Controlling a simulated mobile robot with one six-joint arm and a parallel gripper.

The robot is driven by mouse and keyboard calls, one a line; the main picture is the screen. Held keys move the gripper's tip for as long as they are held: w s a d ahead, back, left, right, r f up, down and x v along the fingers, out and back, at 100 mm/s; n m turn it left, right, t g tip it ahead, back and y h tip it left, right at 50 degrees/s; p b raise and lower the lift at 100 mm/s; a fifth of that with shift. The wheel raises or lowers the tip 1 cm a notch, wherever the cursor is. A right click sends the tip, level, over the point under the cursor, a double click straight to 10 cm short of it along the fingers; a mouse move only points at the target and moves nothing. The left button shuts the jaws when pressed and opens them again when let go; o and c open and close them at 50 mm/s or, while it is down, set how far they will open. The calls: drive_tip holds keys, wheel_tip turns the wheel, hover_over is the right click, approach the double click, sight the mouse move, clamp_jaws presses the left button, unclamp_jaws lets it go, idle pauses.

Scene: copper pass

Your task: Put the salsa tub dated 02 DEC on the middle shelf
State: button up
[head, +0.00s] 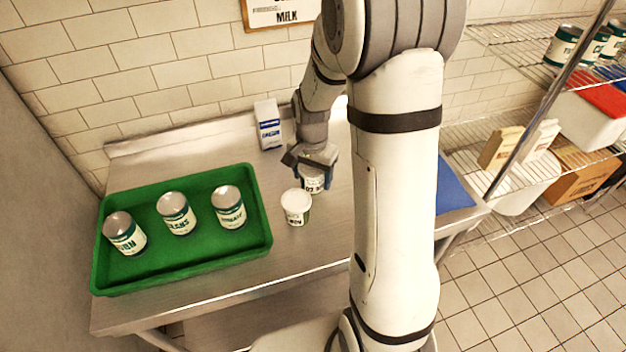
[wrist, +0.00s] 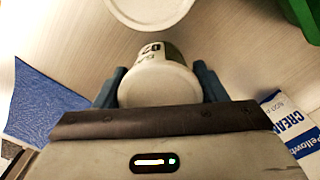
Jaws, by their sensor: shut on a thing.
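My gripper (head: 309,172) is shut on a white-lidded tub (head: 313,184) at the steel table. In the wrist view the same tub (wrist: 158,84) sits between the two blue fingers, and its label shows "02" with the rest of the date hard to read. A second white-lidded tub (head: 296,206) stands on the table just in front of the held one. Its lid also shows in the wrist view (wrist: 150,8), apart from the held tub. I cannot tell whether the held tub touches the table. The wire shelf rack (head: 480,137) is at the right.
A green tray (head: 180,272) with several cans is on the left of the table. A cream carton (head: 268,125) stands behind my gripper. A blue mat (head: 452,190) lies at the right. The rack holds cans, a red-lidded bin (head: 592,115), boxes and a white bin.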

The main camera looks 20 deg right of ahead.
drive_tip(key=shift+f, duration=1.25)
drive_tip(key=shift+f, duration=0.2)
drive_tip(key=o, duration=1.1)
